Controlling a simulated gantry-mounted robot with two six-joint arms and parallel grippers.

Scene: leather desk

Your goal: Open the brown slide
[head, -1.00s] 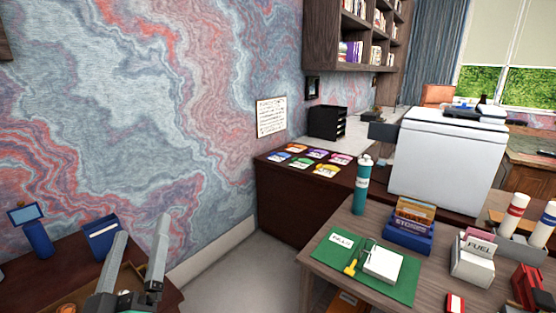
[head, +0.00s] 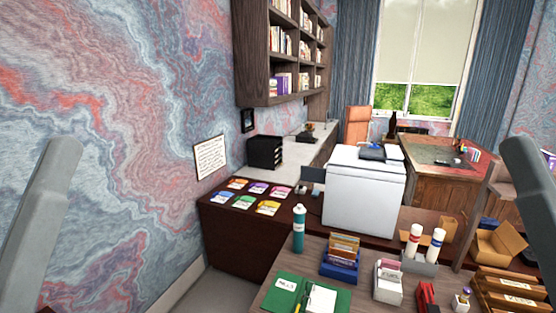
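I cannot tell for certain which thing is the brown slide. Brown candidates in the head view are a labelled stack of brown boxes (head: 512,286) at the lower right and an open brown carton (head: 497,243) behind it. A grey finger-like part of my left gripper (head: 38,190) stands raised at the left edge. A similar part of my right gripper (head: 533,185) stands raised at the right edge. Both are close to the camera and cut off by the frame, so their opening is hidden. Neither appears to touch anything on the tables.
The near table holds a teal bottle (head: 299,229), a blue card box (head: 341,262), white cylinders (head: 415,241), a green mat (head: 283,301) and a red item (head: 427,298). A white cabinet (head: 362,200) stands behind. Coloured cards (head: 243,202) lie on the dark cabinet.

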